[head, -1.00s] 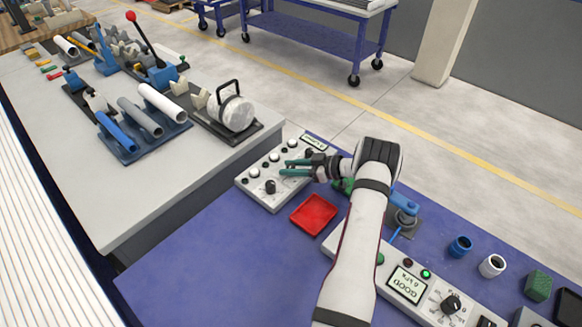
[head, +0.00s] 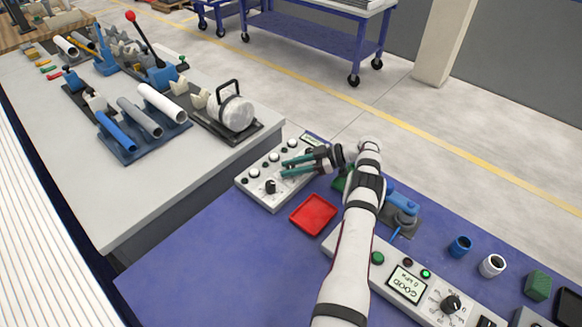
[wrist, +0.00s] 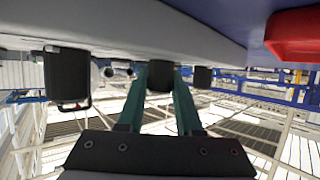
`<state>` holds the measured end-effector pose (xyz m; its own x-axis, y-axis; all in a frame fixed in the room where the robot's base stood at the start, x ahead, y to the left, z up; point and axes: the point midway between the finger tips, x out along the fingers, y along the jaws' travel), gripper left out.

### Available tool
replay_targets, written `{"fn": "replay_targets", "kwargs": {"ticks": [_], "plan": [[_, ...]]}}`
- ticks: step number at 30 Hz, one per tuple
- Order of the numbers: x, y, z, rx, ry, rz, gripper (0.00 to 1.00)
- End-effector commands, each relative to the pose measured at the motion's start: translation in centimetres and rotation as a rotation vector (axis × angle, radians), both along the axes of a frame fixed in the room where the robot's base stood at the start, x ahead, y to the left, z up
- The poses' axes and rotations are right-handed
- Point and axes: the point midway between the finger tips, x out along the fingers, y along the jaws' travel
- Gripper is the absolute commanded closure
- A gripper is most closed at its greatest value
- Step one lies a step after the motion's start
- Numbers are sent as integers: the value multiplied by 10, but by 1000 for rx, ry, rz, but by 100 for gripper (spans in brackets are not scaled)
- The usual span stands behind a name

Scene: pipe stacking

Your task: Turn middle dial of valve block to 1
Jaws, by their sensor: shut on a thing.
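The valve block (head: 262,196) is a pale box with a row of black dials, white round buttons and a small display at its far end. My gripper (head: 285,169) reaches over it from the right with two green fingers. In the wrist view my gripper (wrist: 161,80) has one finger on each side of the middle dial (wrist: 160,77) and is shut on it. The near dial (head: 270,187) stands free. Two other black dials, a large one (wrist: 68,76) and a smaller one (wrist: 203,77), show either side in the wrist view. The middle dial's pointer and scale are hidden.
A red tray (head: 314,215) lies just in front of the block. A control box with a GOOD display (head: 407,284) and a blue clamp-like device (head: 402,205) are to the right. Blue table is clear at front left. A grey bench (head: 60,165) holds pipes.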

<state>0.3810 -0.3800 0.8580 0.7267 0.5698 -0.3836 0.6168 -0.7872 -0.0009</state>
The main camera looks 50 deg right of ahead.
Motion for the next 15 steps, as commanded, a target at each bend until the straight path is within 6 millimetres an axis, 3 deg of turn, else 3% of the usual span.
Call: {"fn": "replay_targets", "kwargs": {"ticks": [4, 5, 9, 15], "plan": [[1, 2, 0, 0, -1, 4, 100], [1, 2, 0, 1, -2, 4, 64], [1, 1, 0, 0, -1, 4, 39], [1, 1, 0, 0, -1, 1, 36]]}}
